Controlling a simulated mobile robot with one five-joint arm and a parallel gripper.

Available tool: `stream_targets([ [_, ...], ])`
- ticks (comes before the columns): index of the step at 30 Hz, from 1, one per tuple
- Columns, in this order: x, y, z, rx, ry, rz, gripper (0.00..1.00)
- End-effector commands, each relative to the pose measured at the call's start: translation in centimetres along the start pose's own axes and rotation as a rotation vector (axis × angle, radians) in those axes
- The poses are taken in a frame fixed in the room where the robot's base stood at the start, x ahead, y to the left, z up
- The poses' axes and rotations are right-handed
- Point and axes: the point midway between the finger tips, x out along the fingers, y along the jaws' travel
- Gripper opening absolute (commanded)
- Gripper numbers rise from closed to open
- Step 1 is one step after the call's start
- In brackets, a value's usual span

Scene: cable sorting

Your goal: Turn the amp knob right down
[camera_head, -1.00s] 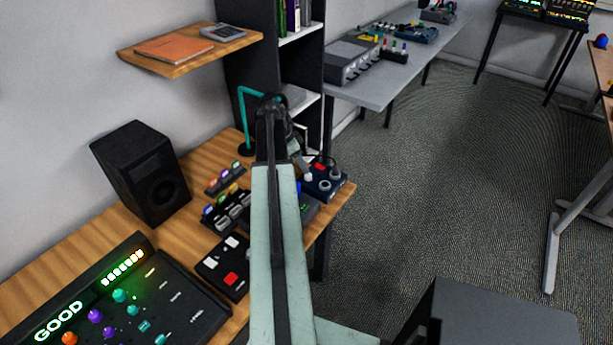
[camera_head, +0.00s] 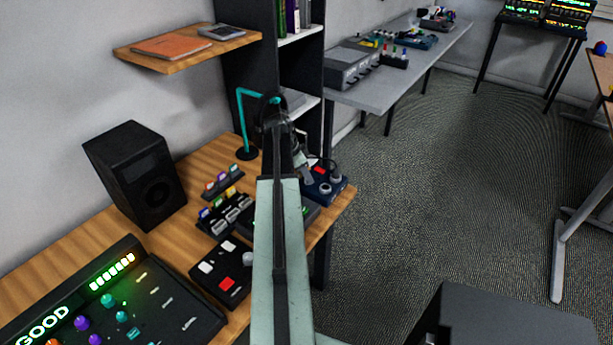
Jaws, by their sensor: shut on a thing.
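A small dark blue box (camera_head: 338,188) with grey knobs and a red part stands at the right edge of the wooden desk; it appears to be the amp. My gripper (camera_head: 304,179) reaches down to the left side of this box, at the far end of my pale green arm. It is shut on what looks like the amp knob, at the box's near left. The jaws are small here and hide most of that knob, so its setting cannot be read. Another grey knob (camera_head: 324,190) on the box is free.
A black panel with a red button (camera_head: 227,285) stands left of my arm, beside a holder of coloured plugs (camera_head: 226,213). A mixer panel (camera_head: 165,315) showing GOOD lies at lower left. A teal lamp (camera_head: 243,120) and a black speaker (camera_head: 135,175) stand behind. Open floor lies right.

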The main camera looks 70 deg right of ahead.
Motion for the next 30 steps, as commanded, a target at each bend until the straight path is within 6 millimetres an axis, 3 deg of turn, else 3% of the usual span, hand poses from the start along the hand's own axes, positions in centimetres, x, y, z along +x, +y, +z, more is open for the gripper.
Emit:
stream_targets([
  [11, 0.04, 0.31, -0.01, -0.161, 0.008, -0.065, 0.00],
  [30, 0.13, 0.62, -0.24, -0.711, 0.035, -0.296, 0.00],
])
